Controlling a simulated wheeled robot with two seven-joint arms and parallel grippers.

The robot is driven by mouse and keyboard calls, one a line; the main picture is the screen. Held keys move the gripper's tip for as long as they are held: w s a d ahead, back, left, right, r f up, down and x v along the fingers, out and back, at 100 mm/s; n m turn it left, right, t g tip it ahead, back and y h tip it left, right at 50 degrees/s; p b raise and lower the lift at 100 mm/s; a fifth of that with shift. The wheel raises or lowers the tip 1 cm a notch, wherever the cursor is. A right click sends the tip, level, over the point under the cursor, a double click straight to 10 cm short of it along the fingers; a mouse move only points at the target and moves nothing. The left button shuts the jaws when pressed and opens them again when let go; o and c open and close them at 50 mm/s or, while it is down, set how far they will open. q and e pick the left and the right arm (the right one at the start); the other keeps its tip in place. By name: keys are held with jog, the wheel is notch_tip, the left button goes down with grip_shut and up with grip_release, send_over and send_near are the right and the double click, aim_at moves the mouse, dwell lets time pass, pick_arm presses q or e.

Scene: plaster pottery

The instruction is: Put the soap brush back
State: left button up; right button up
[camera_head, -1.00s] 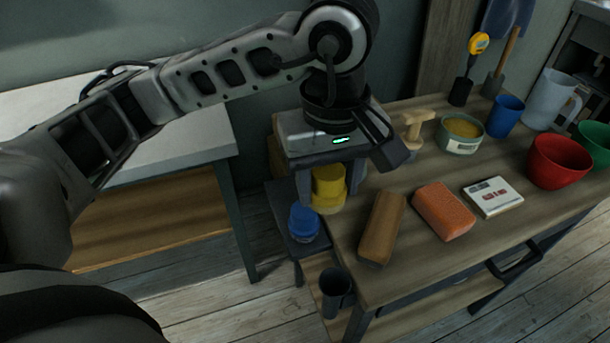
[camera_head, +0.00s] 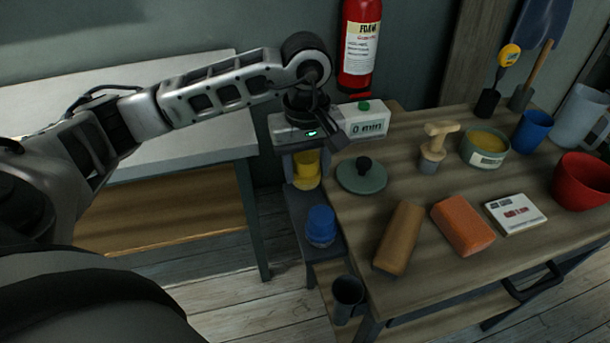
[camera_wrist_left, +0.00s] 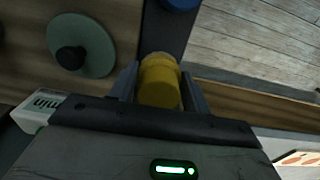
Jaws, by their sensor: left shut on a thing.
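My left gripper (camera_head: 306,163) points down at the far left corner of the workbench, above the narrow dark side stand (camera_head: 337,250). It is shut on a yellow round thing (camera_head: 306,176), which also shows between the fingers in the left wrist view (camera_wrist_left: 159,82). I cannot tell whether this is the soap brush, or whether its underside touches the stand. A similar blue-topped thing (camera_head: 321,225) stands nearer on the stand. A wooden-handled tool with a grey foot (camera_head: 435,148) stands upright on the bench. My right gripper is out of view.
The bench carries a green lid with a black knob (camera_head: 362,175), a white box (camera_head: 362,120), a brown block (camera_head: 399,238), an orange sponge-like block (camera_head: 463,226) and a tin (camera_head: 485,147). A dark cup (camera_head: 347,292) sits below. A fire extinguisher (camera_head: 360,45) hangs behind.

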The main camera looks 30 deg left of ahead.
aim_at(305, 180)
pick_arm(q)
jog(key=f, duration=0.4)
jog(key=shift+w+a, duration=0.15)
jog(key=shift+a, duration=0.15)
jog(key=shift+f, duration=0.2)
jog(key=o, duration=1)
jog(key=shift+r, duration=0.15)
